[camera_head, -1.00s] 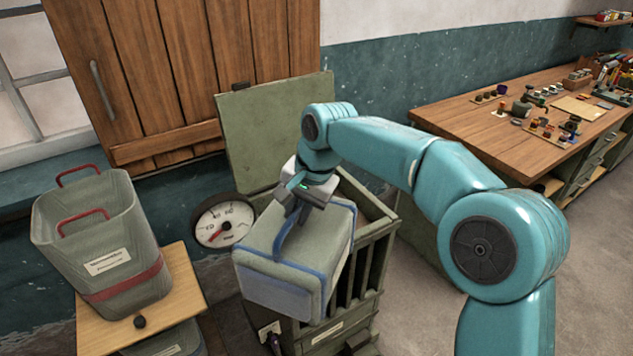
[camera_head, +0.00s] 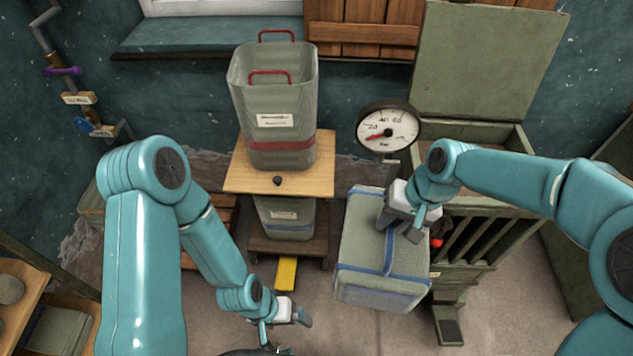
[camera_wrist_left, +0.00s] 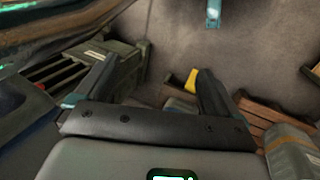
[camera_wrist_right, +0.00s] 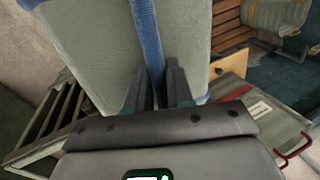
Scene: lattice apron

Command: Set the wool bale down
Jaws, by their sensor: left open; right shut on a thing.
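The wool bale (camera_head: 365,235) is a grey-green block with blue bands, hanging tilted in front of the slatted bin. My right gripper (camera_head: 414,226) is shut on the blue band on its top. In the right wrist view, the fingers (camera_wrist_right: 158,88) close on the band and the bale (camera_wrist_right: 90,50) fills the upper middle. No support shows directly touching the bale's underside, which is hidden. My left gripper (camera_head: 288,330) is low at the bottom of the head view, apart from the bale. Its fingers (camera_wrist_left: 150,88) are spread and empty in the left wrist view.
The slatted green bin (camera_head: 480,240) with a raised lid (camera_head: 480,60) stands right of the bale. A dial gauge (camera_head: 387,130) is behind. A grey tub (camera_head: 273,100) stands on a wooden board (camera_head: 232,177) above a yellow pedal (camera_head: 286,273). Floor between pedal and bale is clear.

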